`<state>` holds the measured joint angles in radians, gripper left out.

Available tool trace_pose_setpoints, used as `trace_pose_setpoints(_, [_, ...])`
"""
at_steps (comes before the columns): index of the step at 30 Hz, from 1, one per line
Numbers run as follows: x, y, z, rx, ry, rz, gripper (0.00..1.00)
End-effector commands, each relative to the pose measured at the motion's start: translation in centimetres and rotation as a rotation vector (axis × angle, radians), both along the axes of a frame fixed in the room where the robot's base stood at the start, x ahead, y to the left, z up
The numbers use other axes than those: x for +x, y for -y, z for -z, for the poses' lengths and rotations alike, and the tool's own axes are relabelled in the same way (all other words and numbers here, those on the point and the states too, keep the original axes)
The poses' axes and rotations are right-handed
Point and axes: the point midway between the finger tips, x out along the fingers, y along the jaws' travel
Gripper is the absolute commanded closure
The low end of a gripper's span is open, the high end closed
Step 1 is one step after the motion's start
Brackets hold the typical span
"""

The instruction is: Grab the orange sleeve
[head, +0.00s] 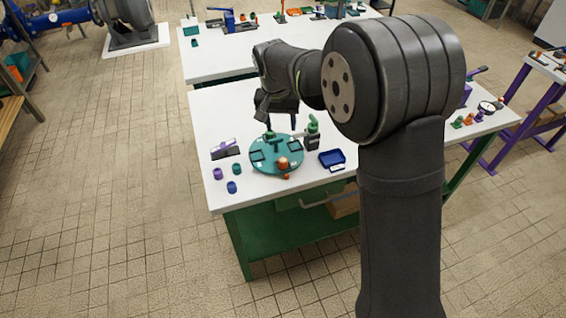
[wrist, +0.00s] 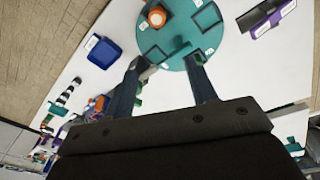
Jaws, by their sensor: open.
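The orange sleeve (head: 282,163) appears as a small round orange piece on the near part of the round teal turntable (head: 257,168). In the wrist view the orange piece (wrist: 157,17) sits near the top edge, on the disc's rim, beyond my fingertips. My gripper (head: 280,112) hangs above the far side of the turntable, pointing down. In the wrist view its two fingers (wrist: 166,66) are spread apart over the disc, with nothing clearly held between them. A teal upright piece (wrist: 181,49) on the disc shows just past the fingertips.
A smaller orange piece (head: 286,177) lies at the disc's near edge. A blue tray (head: 332,159) and a green-topped dark device (head: 312,133) stand to the right. Purple (head: 217,173), blue (head: 232,187) and teal (head: 236,168) pieces stand left. A purple-grey device (head: 225,149) lies behind them.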

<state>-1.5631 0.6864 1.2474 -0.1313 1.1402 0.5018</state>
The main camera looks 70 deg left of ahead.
Motion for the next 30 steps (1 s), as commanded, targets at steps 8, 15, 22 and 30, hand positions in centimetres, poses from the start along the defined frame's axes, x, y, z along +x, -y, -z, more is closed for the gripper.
trace_pose_setpoints(8, [-0.5, 2.3, -4.2, -0.078, -0.107, -0.193, 0.48])
trace_pose_setpoints(15, [-0.5, 2.5, -0.8, -0.087, -0.114, -0.208, 0.48])
trace_pose_setpoints(22, [-0.5, 2.4, 4.2, -0.086, -0.113, -0.206, 0.48])
trace_pose_setpoints(30, [-0.5, 2.4, 7.6, -0.083, -0.113, -0.206, 0.48])
